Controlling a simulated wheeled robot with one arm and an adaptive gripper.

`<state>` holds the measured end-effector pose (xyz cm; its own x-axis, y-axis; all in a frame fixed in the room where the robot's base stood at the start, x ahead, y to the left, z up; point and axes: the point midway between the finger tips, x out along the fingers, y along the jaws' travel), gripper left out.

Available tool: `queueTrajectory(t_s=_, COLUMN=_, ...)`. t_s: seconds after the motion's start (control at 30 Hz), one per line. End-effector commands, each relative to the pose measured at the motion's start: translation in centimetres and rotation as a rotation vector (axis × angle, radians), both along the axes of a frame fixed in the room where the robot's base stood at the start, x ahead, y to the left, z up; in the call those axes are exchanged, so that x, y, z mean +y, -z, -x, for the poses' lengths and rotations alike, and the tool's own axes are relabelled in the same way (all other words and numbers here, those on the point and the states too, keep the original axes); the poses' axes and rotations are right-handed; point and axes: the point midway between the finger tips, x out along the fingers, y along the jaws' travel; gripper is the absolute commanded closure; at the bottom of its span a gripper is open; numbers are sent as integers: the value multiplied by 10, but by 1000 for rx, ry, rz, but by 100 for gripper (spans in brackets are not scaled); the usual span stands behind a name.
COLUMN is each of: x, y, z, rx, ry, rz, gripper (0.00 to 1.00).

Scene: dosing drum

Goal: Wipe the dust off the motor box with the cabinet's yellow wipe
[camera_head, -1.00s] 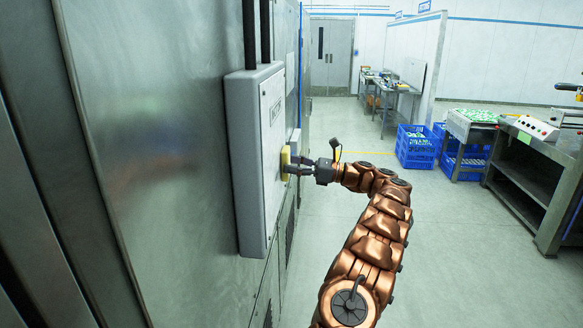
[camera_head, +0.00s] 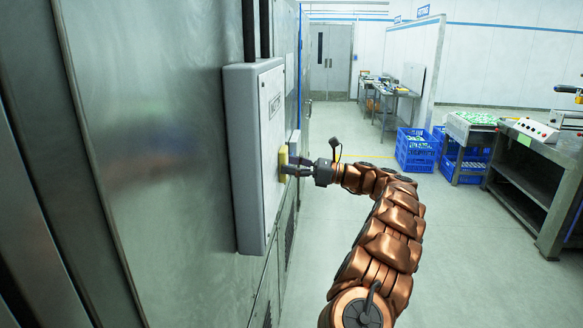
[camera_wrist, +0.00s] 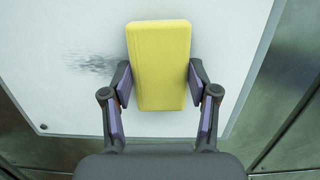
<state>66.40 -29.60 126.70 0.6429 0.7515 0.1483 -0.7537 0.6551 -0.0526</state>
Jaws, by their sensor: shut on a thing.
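The motor box (camera_head: 242,160) is a pale grey box on the metal wall at left, with a white front panel. In the wrist view, a dark dust smudge (camera_wrist: 92,64) lies on the white panel (camera_wrist: 225,55), left of the wipe. The yellow wipe (camera_head: 283,160) is a thick block, upright against the panel's front as far as I can tell. It also shows in the wrist view (camera_wrist: 159,55). My gripper (camera_head: 290,169) is shut on the wipe, with one finger on each side. The panel directly behind the wipe is hidden.
Blue crates (camera_head: 416,150) with small items stand on the floor at right. A metal workbench (camera_head: 535,175) stands further right, and tables (camera_head: 397,92) stand at the back. The floor (camera_head: 470,260) right of my arm is clear.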

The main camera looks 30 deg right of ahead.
Motion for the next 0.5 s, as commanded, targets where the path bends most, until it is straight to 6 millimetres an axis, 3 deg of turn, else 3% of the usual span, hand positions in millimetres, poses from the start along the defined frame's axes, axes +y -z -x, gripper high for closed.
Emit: queueTrajectory(t_s=0.5, x=21, y=-1, z=21, rx=-4, ry=-4, rz=-3, gripper=69)
